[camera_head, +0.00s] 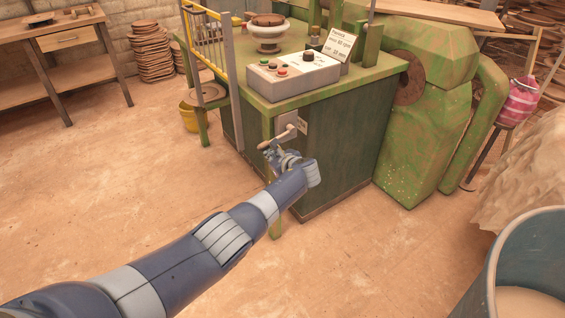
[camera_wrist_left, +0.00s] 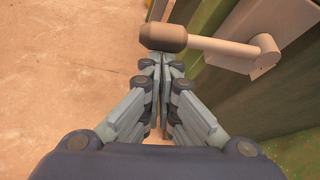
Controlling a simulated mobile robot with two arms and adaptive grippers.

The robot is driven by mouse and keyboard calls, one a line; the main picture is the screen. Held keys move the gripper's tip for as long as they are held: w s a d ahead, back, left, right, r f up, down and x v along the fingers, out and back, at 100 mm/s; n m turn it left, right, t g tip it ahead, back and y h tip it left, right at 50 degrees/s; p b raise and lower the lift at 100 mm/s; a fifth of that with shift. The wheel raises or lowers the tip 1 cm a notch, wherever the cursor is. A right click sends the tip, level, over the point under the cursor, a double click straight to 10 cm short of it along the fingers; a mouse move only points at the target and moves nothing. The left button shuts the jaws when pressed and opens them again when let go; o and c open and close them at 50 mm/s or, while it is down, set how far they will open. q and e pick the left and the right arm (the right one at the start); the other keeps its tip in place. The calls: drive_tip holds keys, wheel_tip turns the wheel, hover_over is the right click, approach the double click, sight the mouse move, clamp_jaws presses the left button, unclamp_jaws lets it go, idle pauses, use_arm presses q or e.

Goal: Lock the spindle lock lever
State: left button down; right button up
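The spindle lock lever (camera_head: 280,136) sticks out from a light plate on the green machine's side, below the control box. In the left wrist view its brown knob (camera_wrist_left: 163,37) is at the left end of a pale, roughly horizontal rod (camera_wrist_left: 220,46), which joins a round pivot at the right. My left gripper (camera_head: 277,151) is just below the lever. In the wrist view the left gripper's fingertips (camera_wrist_left: 162,58) are together, with nothing seen between them, close under the knob. Whether they touch it I cannot tell. My right gripper is not in view.
The green machine (camera_head: 340,140) stands right of my left arm, with a control box (camera_head: 293,75) and a yellow guard rail (camera_head: 207,42) on it. A blue tub (camera_head: 495,265) is at the lower right. The floor at the left is clear.

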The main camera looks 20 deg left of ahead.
use_arm(q)
drive_tip(key=v, duration=1.1)
idle(0.4)
